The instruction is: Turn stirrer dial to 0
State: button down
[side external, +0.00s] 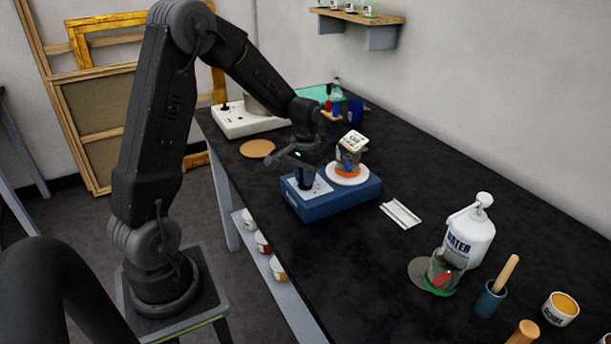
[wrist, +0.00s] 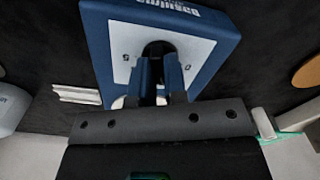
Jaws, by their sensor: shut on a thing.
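The blue stirrer (side external: 345,199) sits on the black table, with a round white plate (side external: 347,178) on top and a light front panel. In the wrist view, the stirrer (wrist: 222,30) shows its white panel (wrist: 200,48) with small printed marks and a dark round dial (wrist: 158,49). My gripper (wrist: 159,72) comes down on the panel, its two fingers closed on the dial and hiding part of it. In the side view my gripper (side external: 306,182) is at the panel and hides the dial. The dial's pointer and exact setting cannot be read.
A labelled glass jar (side external: 350,158) stands on the stirrer's plate, close to my gripper. A white tray (side external: 400,214) lies right of the stirrer. A water bottle (side external: 468,235) and a glass beaker (side external: 443,270) stand nearer. A cork disc (side external: 257,148) lies behind left.

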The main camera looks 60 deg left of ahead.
jog(key=n, duration=1)
jog(key=shift+n, duration=0.3)
dwell(0.4)
jog(key=c, duration=1.2)
grip_release()
jog(key=shift+o, duration=0.2)
jog(key=shift+r, duration=0.15)
notch_tip(320, 180, up, 14)
jog(key=shift+f, duration=0.2)
